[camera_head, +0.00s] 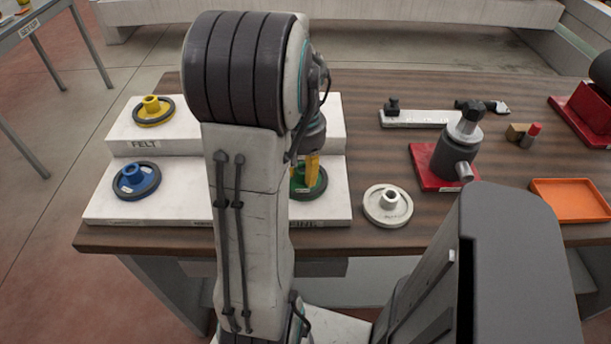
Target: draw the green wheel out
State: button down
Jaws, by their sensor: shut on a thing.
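The green wheel (313,189) is a green disc with a dark rim. It sits at the right end of the lower step of a white stepped rack (205,205), partly hidden behind my arm. My gripper (306,170) points down over it with yellowish fingers, shut on the wheel's hub. The fingertips and the hub are largely covered by my arm, so the exact hold is hard to see. The wheel appears to be at the step's surface; I cannot tell whether there is a gap under it.
A blue wheel (136,179) is on the lower step and a yellow wheel (153,111) on the upper. A white wheel (387,206) lies on the wooden table (365,155). A red-based grey machine (455,158) and an orange tray (571,199) stand to the right.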

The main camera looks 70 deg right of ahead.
jog(key=shift+r+p, duration=0.6)
jog(key=shift+r, duration=0.1)
dwell(0.6)
jog(key=shift+r+p, duration=2.35)
jog(key=shift+r, duration=0.45)
jog(key=shift+r, duration=0.1)
jog(key=shift+r+p, duration=1.7)
jog(key=shift+r, duration=0.2)
